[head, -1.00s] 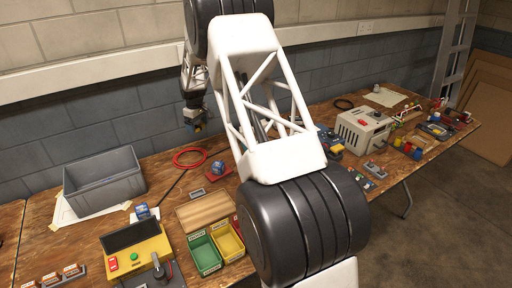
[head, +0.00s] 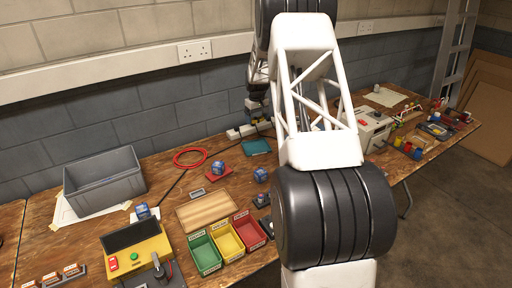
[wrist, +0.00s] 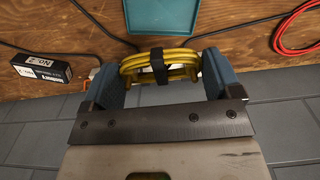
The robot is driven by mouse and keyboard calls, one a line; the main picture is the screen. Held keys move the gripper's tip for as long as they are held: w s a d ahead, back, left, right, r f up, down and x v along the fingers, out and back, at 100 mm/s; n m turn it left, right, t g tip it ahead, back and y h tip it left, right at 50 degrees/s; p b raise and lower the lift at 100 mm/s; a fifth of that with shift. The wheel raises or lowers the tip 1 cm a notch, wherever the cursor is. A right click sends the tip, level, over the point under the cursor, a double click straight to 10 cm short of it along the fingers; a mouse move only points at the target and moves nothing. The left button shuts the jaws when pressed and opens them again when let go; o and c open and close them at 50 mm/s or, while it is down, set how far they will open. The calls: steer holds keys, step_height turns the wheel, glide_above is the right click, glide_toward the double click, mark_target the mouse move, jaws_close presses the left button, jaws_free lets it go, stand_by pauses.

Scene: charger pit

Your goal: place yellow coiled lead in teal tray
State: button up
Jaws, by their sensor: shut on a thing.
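The yellow coiled lead (wrist: 160,64), bound by a black strap, is between the two blue fingers of my gripper (wrist: 163,72) in the wrist view. My gripper is shut on it. In the head view my gripper (head: 254,107) is near the back wall, partly hidden by my arm; the lead cannot be made out clearly there. The teal tray (head: 256,146) lies flat on the bench, in front of and below my gripper. Its empty surface also shows at the top of the wrist view (wrist: 162,16), apart from the lead.
A red coiled cable (head: 190,157) lies left of the tray. A black labelled box (wrist: 42,69) shows in the wrist view. A blue cube (head: 261,174) stands in front of the tray. A grey bin (head: 104,180) is farther left.

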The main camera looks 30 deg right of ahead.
glide_above(256, 148)
step_height(256, 148, down, 5)
steer(key=shift+w+d+r, duration=0.1)
stand_by(0.3)
steer(key=shift+f, duration=3.1)
steer(key=shift+f, duration=1.9)
steer(key=shift+f, duration=0.15)
steer(key=o, duration=0.8)
steer(key=shift+c, duration=0.2)
step_height(256, 148, up, 12)
steer(key=shift+r, duration=0.2)
